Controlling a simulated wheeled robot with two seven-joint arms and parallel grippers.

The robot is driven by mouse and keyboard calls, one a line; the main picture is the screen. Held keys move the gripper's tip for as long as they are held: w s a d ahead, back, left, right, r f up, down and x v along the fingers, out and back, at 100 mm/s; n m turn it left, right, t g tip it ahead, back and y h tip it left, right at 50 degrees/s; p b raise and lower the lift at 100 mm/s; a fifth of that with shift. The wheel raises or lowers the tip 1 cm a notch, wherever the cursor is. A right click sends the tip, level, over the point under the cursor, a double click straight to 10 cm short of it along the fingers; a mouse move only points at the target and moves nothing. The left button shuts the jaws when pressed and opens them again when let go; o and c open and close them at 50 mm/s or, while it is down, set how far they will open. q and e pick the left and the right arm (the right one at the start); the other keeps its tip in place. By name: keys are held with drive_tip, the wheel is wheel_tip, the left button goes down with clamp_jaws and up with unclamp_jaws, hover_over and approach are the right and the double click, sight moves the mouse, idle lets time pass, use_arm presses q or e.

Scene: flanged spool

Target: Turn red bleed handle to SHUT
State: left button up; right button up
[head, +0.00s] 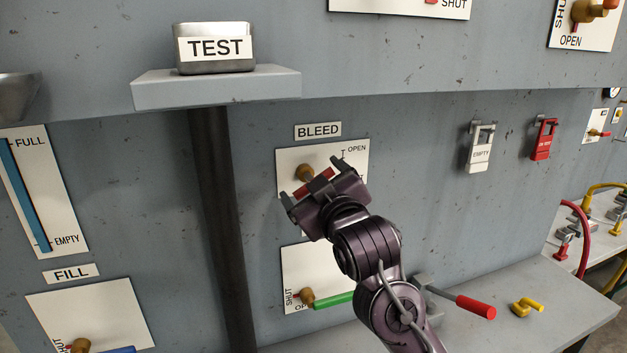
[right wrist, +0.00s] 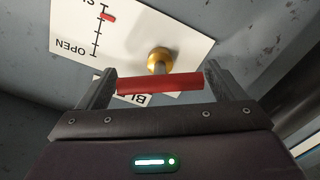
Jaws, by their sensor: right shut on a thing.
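The BLEED panel (head: 290,159) is a white plate on the grey wall with a brass hub (head: 305,172). OPEN is printed at its upper right; the lower right is hidden behind my gripper. The red bleed handle (head: 322,178) sits at the hub. My right gripper (head: 313,182) is shut on it. In the right wrist view the red handle (right wrist: 160,85) spans between the two fingers, below the brass hub (right wrist: 160,60). A scale there runs from OPEN to a cut-off label starting with S, with a red mark (right wrist: 108,17) near that S end. My left gripper is not in view.
Below is a panel with a green handle (head: 333,299). A red-ended lever (head: 475,307) and a yellow piece (head: 525,307) are on the bench at lower right. A shelf (head: 215,88) with a TEST container (head: 215,48) juts out at upper left, above a dark vertical pipe (head: 220,220).

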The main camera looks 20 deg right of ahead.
drive_tip(key=m+p, duration=0.1)
drive_tip(key=m, duration=0.4)
drive_tip(key=shift+f+m, duration=0.15)
drive_tip(key=shift+m, duration=0.25)
idle(0.4)
drive_tip(key=o, duration=0.7)
drive_tip(key=shift+o, duration=0.2)
drive_tip(key=shift+s, duration=0.35)
drive_tip(key=s+b, duration=0.1)
drive_tip(key=s, duration=0.6)
drive_tip(key=shift+d, duration=0.15)
